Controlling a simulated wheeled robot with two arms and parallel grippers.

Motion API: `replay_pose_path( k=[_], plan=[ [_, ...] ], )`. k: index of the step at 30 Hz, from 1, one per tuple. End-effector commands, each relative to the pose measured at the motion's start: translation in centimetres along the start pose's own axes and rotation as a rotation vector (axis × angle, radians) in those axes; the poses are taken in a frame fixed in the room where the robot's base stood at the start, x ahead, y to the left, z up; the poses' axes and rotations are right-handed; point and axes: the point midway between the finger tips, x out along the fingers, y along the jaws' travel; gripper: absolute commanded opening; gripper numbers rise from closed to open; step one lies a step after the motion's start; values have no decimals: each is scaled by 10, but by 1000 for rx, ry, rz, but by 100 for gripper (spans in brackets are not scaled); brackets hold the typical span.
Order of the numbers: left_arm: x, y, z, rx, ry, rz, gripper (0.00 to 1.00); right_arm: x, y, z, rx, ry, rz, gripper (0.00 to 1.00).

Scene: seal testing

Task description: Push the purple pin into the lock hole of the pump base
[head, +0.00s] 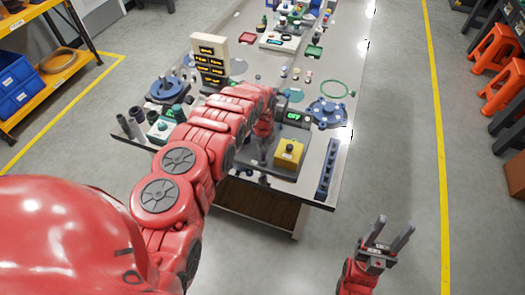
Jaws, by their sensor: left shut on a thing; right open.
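My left gripper (263,162) points down over the front of the table, at the left edge of a grey plate. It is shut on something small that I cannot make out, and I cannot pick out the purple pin. A yellow block (288,153) with a dark knob stands on the grey plate (284,172), just right of the gripper. A blue round flanged part (327,113) lies behind it to the right. I cannot tell which of these is the pump base, and no lock hole shows. My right gripper (394,230) is open and empty, beyond the table's right edge.
A dark slotted strip (327,168) lies along the table's front right edge. A green display box (294,117) stands behind the yellow block. A green ring (335,88) and a sign stack (210,62) are further back. Dark cylinders (130,125) stand at the left corner.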

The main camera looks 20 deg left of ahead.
Motion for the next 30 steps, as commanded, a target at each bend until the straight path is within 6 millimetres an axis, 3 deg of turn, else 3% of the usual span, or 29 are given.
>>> replay_pose_path(
  k=[30],
  plan=[
    [12,0,0,-1,0,0,0,-10,0,2,0,0,0,50]
  ],
)
